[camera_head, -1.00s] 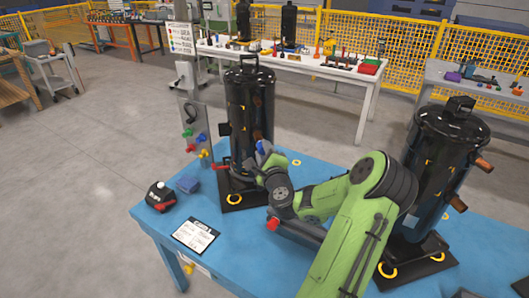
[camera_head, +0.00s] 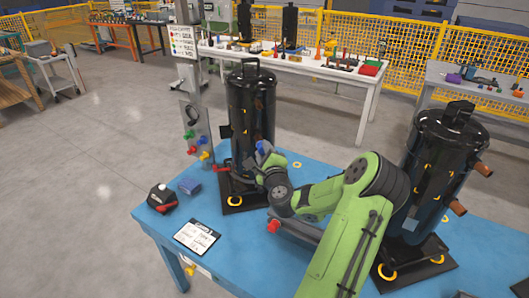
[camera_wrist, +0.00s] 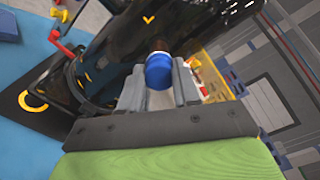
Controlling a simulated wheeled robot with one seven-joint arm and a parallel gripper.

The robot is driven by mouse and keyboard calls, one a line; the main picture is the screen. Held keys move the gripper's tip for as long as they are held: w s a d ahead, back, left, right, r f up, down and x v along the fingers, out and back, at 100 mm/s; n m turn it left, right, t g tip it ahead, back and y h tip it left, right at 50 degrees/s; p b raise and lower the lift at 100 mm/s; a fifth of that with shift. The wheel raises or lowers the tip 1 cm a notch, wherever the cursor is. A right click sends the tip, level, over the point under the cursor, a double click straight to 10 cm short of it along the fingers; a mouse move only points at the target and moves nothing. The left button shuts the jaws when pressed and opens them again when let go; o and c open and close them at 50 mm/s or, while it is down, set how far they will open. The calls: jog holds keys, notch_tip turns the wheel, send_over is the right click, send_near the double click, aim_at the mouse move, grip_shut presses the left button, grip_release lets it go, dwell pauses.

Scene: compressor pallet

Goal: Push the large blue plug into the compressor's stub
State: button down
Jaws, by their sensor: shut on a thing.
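The large blue plug (camera_wrist: 159,72) is between the fingers of my gripper (camera_wrist: 158,80) in the wrist view. My gripper is shut on it. A copper-brown stub end (camera_wrist: 158,46) shows right behind the plug, in line with it; whether the plug is inside the stub I cannot tell. The black compressor (camera_head: 250,110) stands upright on the blue table, and its dark body (camera_wrist: 120,45) fills the upper left of the wrist view. In the head view my gripper (camera_head: 263,152) is at the compressor's lower right side, with a bit of blue showing there.
A second black compressor (camera_head: 440,165) with copper stubs stands at the right of the blue table (camera_head: 165,228). A black-and-red tool (camera_head: 161,198), a blue block (camera_head: 189,186) and a white label card (camera_head: 196,236) lie at the left. A panel with coloured plugs (camera_head: 194,130) stands behind the table.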

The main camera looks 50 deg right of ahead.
jog(key=shift+w+d+p, duration=0.45)
jog(key=shift+w+p, duration=0.05)
jog(key=shift+w, duration=0.05)
dwell(0.4)
jog(key=b+v, duration=0.1)
jog(key=v, duration=0.1)
jog(key=shift+s+a+b, duration=0.2)
jog(key=shift+s+b, duration=0.05)
jog(key=shift+b, duration=0.15)
dwell(0.4)
jog(key=shift+p+x, duration=1)
jog(key=shift+x, duration=0.3)
dwell(1.8)
jog(key=c, duration=0.7)
grip_release()
jog(key=shift+c, duration=0.2)
